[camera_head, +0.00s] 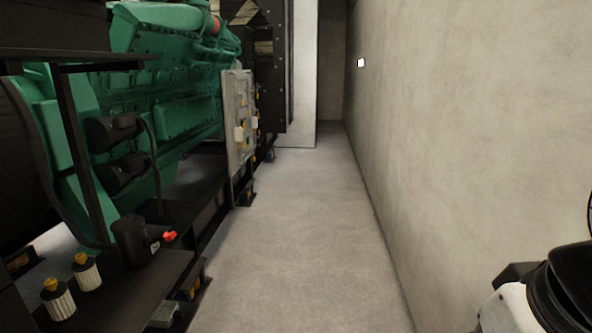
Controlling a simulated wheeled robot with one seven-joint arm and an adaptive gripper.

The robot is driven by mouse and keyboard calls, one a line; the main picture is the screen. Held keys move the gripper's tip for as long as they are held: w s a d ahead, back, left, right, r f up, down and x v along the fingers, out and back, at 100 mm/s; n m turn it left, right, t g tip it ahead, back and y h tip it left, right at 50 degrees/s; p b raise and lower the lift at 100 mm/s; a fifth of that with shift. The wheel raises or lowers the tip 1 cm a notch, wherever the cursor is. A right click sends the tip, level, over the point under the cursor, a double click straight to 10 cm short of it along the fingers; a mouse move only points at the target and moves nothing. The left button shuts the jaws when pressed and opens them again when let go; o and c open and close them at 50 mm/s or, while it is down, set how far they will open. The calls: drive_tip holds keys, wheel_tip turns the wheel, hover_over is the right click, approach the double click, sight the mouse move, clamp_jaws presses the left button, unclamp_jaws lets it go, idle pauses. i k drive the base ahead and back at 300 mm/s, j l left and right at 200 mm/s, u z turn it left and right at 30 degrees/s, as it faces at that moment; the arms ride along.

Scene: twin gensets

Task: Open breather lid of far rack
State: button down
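A green engine (170,75) stands along the left on a black skid frame. Farther along its side is an upright grey panel (237,100), which may be the far rack. Small pale parts with yellow tops (240,137) sit on the panel's aisle side. I cannot pick out a breather lid on it or tell whether one is open or shut. Nearer, two pale ribbed canisters (60,303) with yellow caps stand on a black shelf at the lower left. My gripper is not in view; only part of my arm shows at the lower right.
The grey floor aisle (285,230) is clear between the skid and the concrete wall (470,130). A black radiator frame (272,70) stands beyond the panel.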

sight(131, 222)
drive_tip(key=i+j, duration=0.15)
drive_tip(key=j, duration=0.25)
drive_tip(key=i+j+u, duration=0.1)
drive_tip(key=j, duration=0.25)
drive_tip(key=u, duration=1.45)
